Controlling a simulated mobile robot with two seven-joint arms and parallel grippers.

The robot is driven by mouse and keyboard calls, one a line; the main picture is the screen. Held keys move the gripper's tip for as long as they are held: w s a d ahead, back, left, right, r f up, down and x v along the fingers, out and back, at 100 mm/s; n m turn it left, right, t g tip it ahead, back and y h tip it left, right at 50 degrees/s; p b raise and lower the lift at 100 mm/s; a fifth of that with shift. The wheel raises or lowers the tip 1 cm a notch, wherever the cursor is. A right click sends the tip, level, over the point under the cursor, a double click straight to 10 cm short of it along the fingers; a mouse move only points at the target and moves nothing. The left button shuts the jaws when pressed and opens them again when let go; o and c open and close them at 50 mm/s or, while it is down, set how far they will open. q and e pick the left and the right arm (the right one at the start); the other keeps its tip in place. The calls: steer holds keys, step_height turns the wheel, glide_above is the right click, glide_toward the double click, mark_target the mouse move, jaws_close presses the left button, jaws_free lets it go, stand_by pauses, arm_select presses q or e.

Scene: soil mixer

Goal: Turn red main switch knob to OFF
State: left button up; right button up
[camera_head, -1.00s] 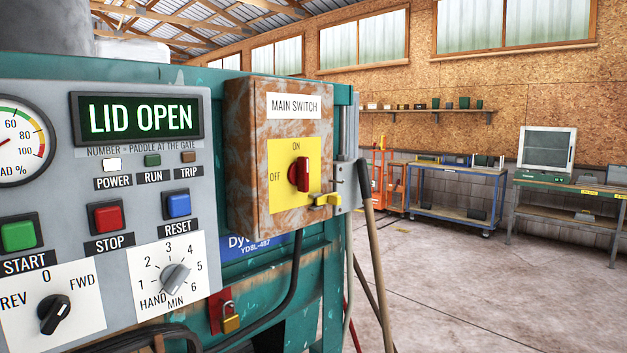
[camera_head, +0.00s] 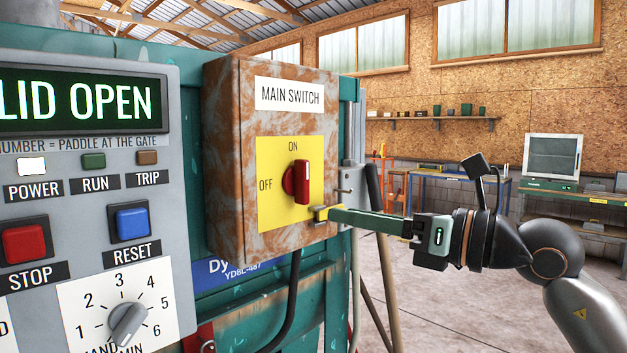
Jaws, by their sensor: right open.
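The red main switch knob (camera_head: 297,183) sits on a yellow plate (camera_head: 272,215) on the front of the rusty switch box (camera_head: 224,170). Its grip stands upright, in line with the ON mark; OFF is printed to its left. My right gripper (camera_head: 338,214) comes in from the right, open, with its long green fingers pointing left. The fingertips show at the box's right edge, below and right of the knob and apart from it. My left gripper is not in view.
The grey control panel (camera_head: 185,85), reading LID OPEN, is left of the box, with buttons and a HAND/MIN dial (camera_head: 127,323). A black cable (camera_head: 293,290) hangs below the box. Workbenches stand far behind my right arm. The space directly before the knob looks clear.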

mark_target(307, 171)
step_height(307, 171, up, 5)
steer(key=d+t+h, duration=0.2)
steer(key=d+t, duration=0.1)
steer(key=p+x, duration=0.1)
steer(key=x, duration=0.3)
steer(key=p+x, duration=0.1)
steer(key=x, duration=0.3)
steer(key=p+x, duration=0.2)
steer(key=x, duration=0.2)
steer(key=shift+w+d+f, duration=0.1)
steer(key=shift+w+f, duration=0.1)
steer(key=shift+f, duration=0.15)
steer(key=shift+w+a+f, duration=0.1)
steer(key=shift+w+a, duration=0.2)
jaws_close()
